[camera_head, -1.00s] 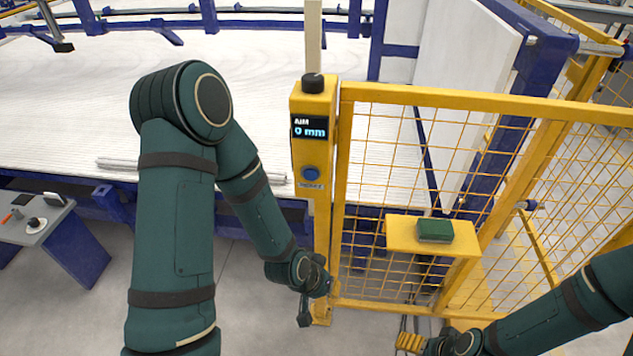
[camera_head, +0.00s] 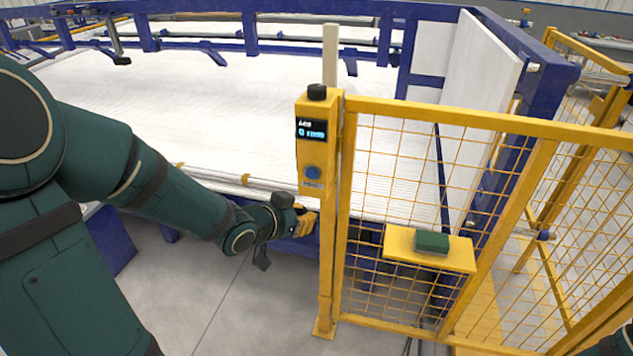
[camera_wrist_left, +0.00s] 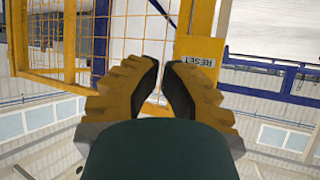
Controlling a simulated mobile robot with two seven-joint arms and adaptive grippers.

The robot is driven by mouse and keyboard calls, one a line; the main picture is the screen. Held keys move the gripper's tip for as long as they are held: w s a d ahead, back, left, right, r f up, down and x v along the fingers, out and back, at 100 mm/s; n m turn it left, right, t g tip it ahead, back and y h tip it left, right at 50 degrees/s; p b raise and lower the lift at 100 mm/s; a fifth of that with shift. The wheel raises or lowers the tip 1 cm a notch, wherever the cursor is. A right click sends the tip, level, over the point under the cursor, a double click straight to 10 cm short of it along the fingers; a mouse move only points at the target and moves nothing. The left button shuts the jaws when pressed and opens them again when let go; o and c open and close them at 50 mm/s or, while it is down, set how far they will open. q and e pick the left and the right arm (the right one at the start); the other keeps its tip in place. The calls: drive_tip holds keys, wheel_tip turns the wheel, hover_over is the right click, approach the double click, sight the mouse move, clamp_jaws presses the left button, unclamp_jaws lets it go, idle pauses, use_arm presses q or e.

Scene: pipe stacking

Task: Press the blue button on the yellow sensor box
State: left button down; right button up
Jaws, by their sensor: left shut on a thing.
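The yellow sensor box (camera_head: 317,150) stands on a yellow post, with a black knob on top and a lit display. Its round blue button (camera_head: 312,173) is on the front below the display, with a small label under it. My left gripper (camera_head: 308,220) is at the post's left side, below the box and apart from the button. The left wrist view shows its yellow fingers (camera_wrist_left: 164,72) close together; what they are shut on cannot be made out. A yellow surface marked RESET (camera_wrist_left: 198,50) is beyond them; the button is not visible there. My right gripper is out of view.
A yellow mesh fence (camera_head: 440,118) joins the post on the right. A yellow shelf (camera_head: 400,248) on it holds a green block (camera_head: 432,242). Behind is a large white slatted bed (camera_head: 220,100) with blue framing. The floor left of the post is clear.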

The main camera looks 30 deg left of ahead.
sight(312, 174)
use_arm(q)
drive_tip(key=shift+s+a+r, duration=0.1)
drive_tip(key=shift+s+r, duration=0.1)
drive_tip(key=shift+r, duration=0.15)
drive_tip(key=shift+w+a, duration=0.1)
drive_tip(key=shift+w, duration=0.1)
drive_tip(key=shift+w+a+p, duration=0.25)
drive_tip(key=shift+w+a, duration=0.05)
drive_tip(key=shift+w, duration=1.1)
drive_tip(key=shift+w+a+p, duration=0.3)
drive_tip(key=shift+w+a, duration=0.05)
drive_tip(key=shift+w, duration=1)
drive_tip(key=shift+w+a+p, duration=0.25)
drive_tip(key=shift+w+a, duration=0.05)
drive_tip(key=shift+w, duration=1.1)
drive_tip(key=shift+w, duration=0.1)
drive_tip(key=shift+w+a, duration=0.1)
drive_tip(key=shift+w, duration=0.2)
